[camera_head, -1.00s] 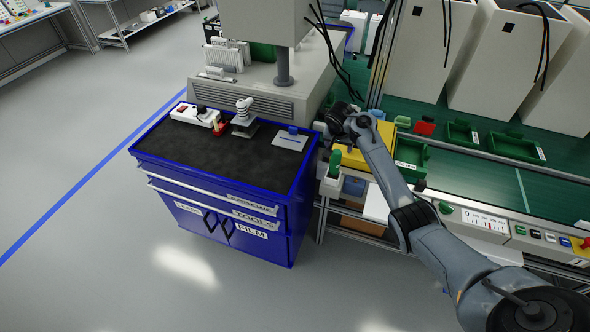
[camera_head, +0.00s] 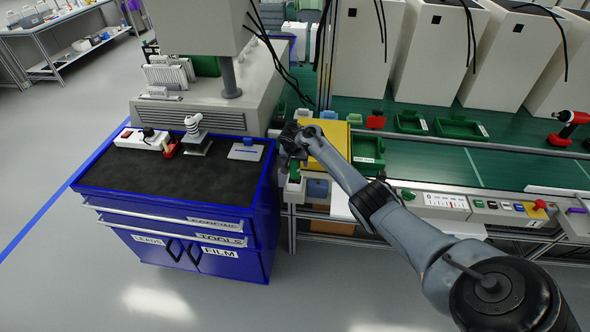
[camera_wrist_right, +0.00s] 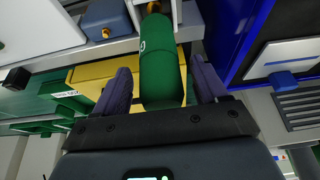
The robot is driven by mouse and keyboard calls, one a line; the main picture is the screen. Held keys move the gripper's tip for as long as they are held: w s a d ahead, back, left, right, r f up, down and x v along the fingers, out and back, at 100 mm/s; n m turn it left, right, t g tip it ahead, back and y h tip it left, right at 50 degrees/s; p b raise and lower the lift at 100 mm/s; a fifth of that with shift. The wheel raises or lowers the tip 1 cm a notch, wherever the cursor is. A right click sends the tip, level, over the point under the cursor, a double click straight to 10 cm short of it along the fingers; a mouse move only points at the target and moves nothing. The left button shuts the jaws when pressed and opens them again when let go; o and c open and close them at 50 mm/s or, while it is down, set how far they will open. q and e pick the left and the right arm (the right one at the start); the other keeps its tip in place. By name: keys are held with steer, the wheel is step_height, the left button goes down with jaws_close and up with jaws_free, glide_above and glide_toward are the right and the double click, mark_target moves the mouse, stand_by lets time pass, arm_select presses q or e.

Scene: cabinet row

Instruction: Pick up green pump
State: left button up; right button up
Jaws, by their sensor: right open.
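The green pump (camera_wrist_right: 160,62) is a dark green cylinder with a white mark and a yellow-orange tip. In the right wrist view it lies between the two purple-grey fingers of my right gripper (camera_wrist_right: 162,82), which is open, with visible gaps on both sides. In the head view the green pump (camera_head: 294,171) shows small, upright at the left end of the bench beside the blue cabinet. My right gripper (camera_head: 291,153) is at it there, partly hidden by its own wrist. My left gripper is out of view.
A blue cabinet (camera_head: 190,212) with a dark top stands just left of the pump. A yellow box (camera_head: 331,130) is close on the right, under my forearm. Green trays (camera_head: 460,128) and tall beige housings (camera_head: 431,55) line the green bench behind.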

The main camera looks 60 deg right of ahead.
steer(key=shift+w+d+f, duration=0.2)
steer(key=shift+d+f, duration=0.1)
steer(key=shift+f, duration=0.25)
